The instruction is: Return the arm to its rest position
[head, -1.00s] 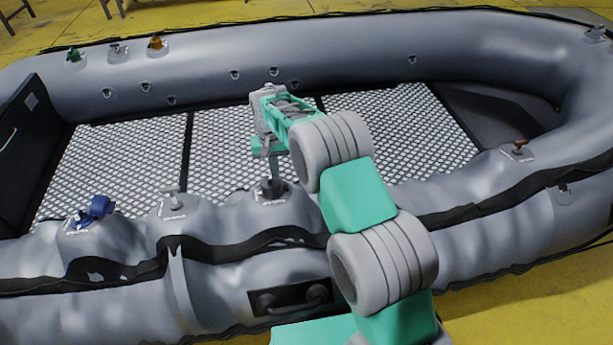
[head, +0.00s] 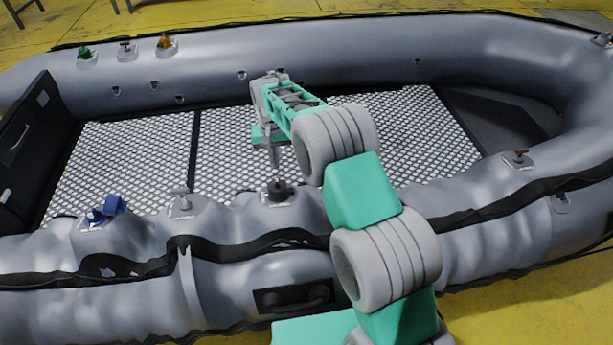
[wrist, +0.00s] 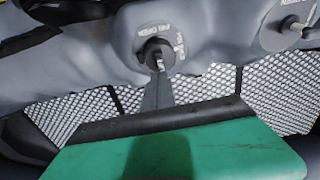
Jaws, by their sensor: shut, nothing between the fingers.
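My arm reaches from the lower right over the near tube of the grey inflatable boat (head: 85,262). My gripper (head: 276,172) points down, its narrow fingers together and empty. In the head view its tips are just above a black round valve (head: 278,192) on the near tube. In the wrist view the gripper (wrist: 158,72) extends from my green wrist body toward the same black valve (wrist: 157,52), which has white lettering around it. The tips overlap the valve there, and I cannot tell whether they touch it.
Green (head: 85,52), grey and orange (head: 166,42) valves stand on the far tube. A black carry handle (head: 296,298) is below the black valve. The patterned deck (head: 135,150) is clear.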

